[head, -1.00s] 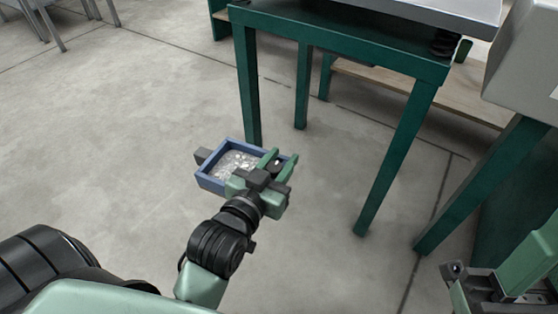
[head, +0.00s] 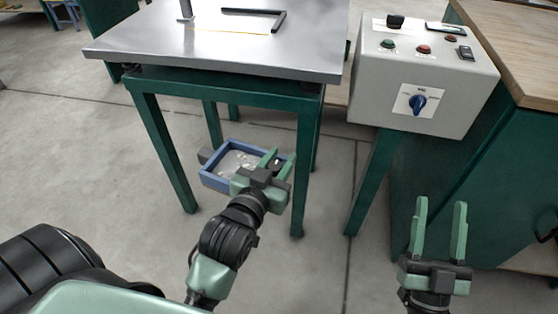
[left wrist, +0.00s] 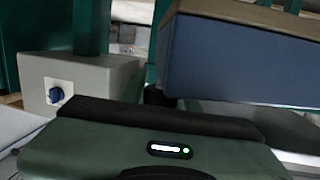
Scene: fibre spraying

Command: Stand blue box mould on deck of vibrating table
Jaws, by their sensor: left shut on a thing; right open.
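The blue box mould (head: 208,181) is an open box with grey-white material inside. My left gripper (head: 272,163) is shut on its right side and holds it up in front of the vibrating table, lower than the deck. In the left wrist view the mould's blue wall (left wrist: 240,62) fills the upper right. The vibrating table's steel deck (head: 150,45) stands on a green frame, at the top of the head view. My right gripper (head: 440,232) is open and empty at the lower right, with its fingers pointing up in the picture.
A grey control box (head: 370,85) with buttons and a blue rotary switch stands right of the deck. A wood-topped green bench (head: 520,60) is at the far right. A dark angled bracket (head: 281,18) lies on the deck. The deck's front left is clear.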

